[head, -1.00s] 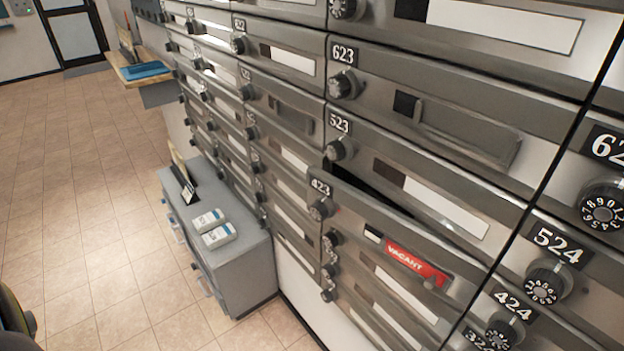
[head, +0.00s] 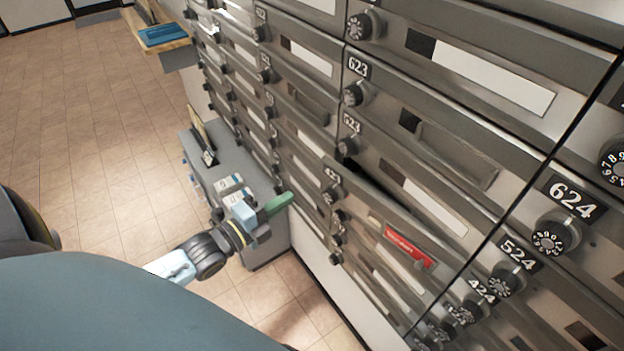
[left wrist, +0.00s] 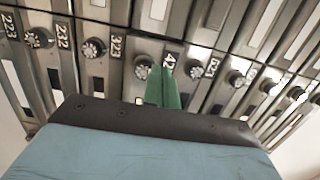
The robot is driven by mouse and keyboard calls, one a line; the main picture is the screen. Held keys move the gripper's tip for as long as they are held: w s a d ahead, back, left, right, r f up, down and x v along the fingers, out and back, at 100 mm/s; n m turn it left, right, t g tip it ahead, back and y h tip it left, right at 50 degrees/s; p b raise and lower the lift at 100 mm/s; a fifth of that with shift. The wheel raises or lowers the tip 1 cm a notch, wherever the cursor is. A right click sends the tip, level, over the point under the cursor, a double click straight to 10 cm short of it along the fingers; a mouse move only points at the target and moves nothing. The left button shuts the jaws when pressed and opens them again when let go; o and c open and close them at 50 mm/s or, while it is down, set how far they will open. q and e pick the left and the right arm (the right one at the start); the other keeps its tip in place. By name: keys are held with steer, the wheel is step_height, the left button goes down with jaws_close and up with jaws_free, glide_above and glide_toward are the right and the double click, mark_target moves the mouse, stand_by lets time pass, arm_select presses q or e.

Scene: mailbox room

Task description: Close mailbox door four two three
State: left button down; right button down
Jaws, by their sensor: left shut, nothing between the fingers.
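Mailbox door 423 (head: 368,218) has a red vacant tag (head: 408,246). It is ajar, with a dark gap along its upper edge below door 523. Its dial knob (head: 333,192) is at its left end. My left gripper (head: 279,203) has green fingers, shut and empty, left of and below that knob in the head view, apart from the door there. In the left wrist view the fingers (left wrist: 163,88) point at the mailbox fronts and partly cover a label beginning 42. My right gripper is not in view.
Neighbouring doors 523, 623 and 524 have protruding dial knobs (head: 348,146). The tiled floor (head: 85,135) is clear.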

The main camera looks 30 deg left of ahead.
mark_target(322, 175)
arm_select(q)
steer(key=x, duration=0.9)
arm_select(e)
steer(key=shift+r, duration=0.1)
